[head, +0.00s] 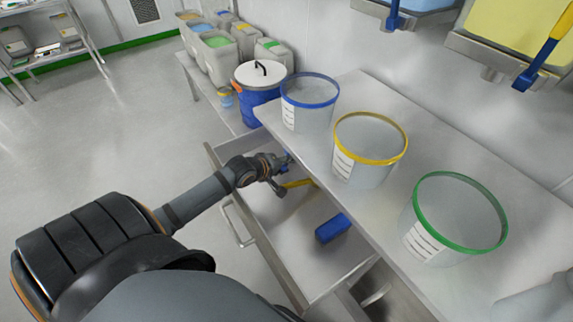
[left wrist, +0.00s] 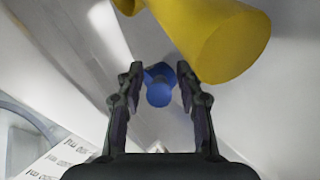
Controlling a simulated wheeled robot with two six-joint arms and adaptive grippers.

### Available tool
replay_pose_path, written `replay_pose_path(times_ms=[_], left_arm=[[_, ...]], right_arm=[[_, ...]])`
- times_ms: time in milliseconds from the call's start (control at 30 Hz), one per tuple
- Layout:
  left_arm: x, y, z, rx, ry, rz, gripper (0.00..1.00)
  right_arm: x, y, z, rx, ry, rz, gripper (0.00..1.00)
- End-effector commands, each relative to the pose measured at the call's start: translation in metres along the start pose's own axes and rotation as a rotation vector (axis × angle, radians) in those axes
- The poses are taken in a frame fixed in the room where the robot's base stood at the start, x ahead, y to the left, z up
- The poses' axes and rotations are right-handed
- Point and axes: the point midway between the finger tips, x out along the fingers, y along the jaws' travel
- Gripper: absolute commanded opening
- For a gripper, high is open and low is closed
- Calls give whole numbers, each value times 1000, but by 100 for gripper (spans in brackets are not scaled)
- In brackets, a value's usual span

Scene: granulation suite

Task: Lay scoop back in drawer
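The left gripper (head: 285,160) is at the open drawer (head: 292,238), close to the table edge. In the left wrist view its fingers (left wrist: 160,78) stand partly apart, with a blue scoop part (left wrist: 158,93) between the tips. The blue appears to touch both fingertips; its rounded end faces the camera, and the rest is hidden. A bit of blue also shows at the fingertips in the head view. A yellow scoop (head: 298,183) is just beside the gripper; it looms large in the left wrist view (left wrist: 225,45). A blue block-like object (head: 332,228) lies in the drawer. The right gripper is not seen.
Above the drawer, the steel table (head: 355,92) holds a blue-rimmed bucket (head: 309,103), a yellow-rimmed bucket (head: 368,160) and a green-rimmed bucket (head: 450,230). A blue drum (head: 260,97) and several containers stand at the back. The floor at left is clear.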

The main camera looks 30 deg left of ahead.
Motion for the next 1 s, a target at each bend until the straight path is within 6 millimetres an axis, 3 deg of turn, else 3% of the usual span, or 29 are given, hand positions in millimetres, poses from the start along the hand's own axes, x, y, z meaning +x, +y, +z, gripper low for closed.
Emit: replay_pose_path(times_ms=[333, 467, 700, 1000], left_arm=[[-5, 4, -2, 2, 1, 0, 40], [-31, 6, -3, 9, 0, -5, 40], [-89, 10, -4, 3, 0, -6, 40], [-120, 5, -2, -1, 1, -1, 40]], right_arm=[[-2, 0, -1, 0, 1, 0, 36], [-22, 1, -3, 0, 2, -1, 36], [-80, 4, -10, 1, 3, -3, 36], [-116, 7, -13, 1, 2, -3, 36]])
